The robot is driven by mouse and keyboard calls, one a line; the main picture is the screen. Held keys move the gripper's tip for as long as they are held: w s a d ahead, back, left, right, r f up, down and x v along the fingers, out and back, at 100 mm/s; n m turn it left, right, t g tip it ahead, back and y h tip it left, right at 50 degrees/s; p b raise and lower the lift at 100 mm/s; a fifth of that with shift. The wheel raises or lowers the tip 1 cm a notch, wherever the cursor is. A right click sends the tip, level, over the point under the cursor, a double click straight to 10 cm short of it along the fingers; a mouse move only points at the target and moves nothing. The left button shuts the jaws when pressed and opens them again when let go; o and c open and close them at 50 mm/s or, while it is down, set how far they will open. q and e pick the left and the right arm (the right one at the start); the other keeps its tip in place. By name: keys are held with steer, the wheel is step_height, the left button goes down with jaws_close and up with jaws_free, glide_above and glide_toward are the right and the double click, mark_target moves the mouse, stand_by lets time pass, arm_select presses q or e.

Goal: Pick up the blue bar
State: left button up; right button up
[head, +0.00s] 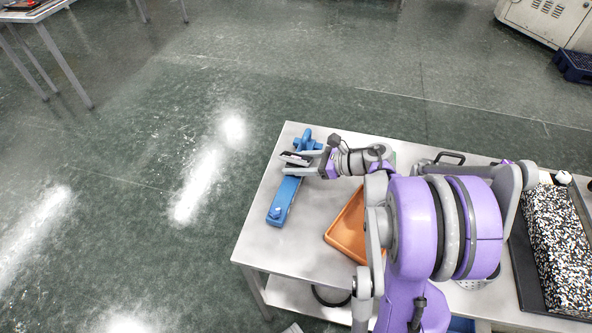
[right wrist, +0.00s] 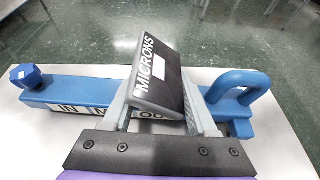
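The blue bar (head: 284,200) is a long blue gauge lying on the table's left end. It has a blue loop at its far end, and the right wrist view shows this bar (right wrist: 75,88) with the loop at right and a blue knob at left. A dark plate marked MICRONS (right wrist: 158,82) stands tilted over its middle. My right gripper (head: 293,163) is over the bar, its fingers apart on either side of the plate. I cannot tell whether they press on it. The bar appears to rest on the table. My left gripper is not in view.
The light table (head: 257,242) also bears an orange tray (head: 345,240) right of the bar and a black tray of speckled material (head: 560,250) at far right. My right arm hides much of the table's middle. Open floor lies left of and beyond the table.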

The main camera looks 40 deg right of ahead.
jaws_close()
